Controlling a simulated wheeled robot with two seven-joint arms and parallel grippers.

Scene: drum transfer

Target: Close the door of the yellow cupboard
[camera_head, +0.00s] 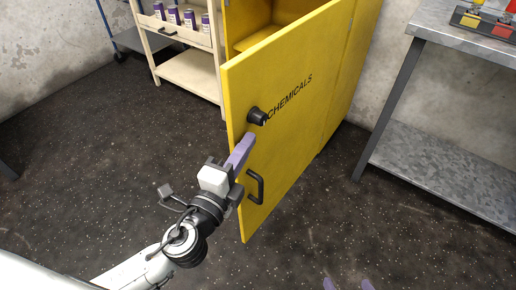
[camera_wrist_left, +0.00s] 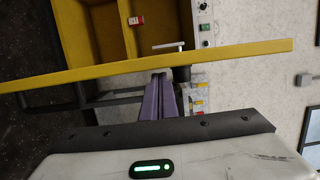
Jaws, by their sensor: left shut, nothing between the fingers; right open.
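The yellow cupboard (camera_head: 357,62) stands at the back middle, its inside partly showing. Its door (camera_head: 290,135), marked CHEMICALS, stands open toward me. It bears a black round knob (camera_head: 257,116) and a black bar handle (camera_head: 255,187). My left gripper (camera_head: 248,138) is shut and empty, its purple fingertips at the door's outer face just below the knob. In the left wrist view the fingers (camera_wrist_left: 161,97) point at the door (camera_wrist_left: 240,54) beside the knob (camera_wrist_left: 182,74); I cannot tell whether they touch. My right gripper (camera_head: 347,285) shows only its spread purple fingertips at the bottom edge.
A cream shelf cart (camera_head: 187,70) with several purple-and-white cans (camera_head: 189,19) stands left of the cupboard. A grey metal table (camera_head: 455,45) stands on the right, with a tray of coloured items (camera_head: 484,21). The dark floor (camera_head: 90,165) is clear at left and in front.

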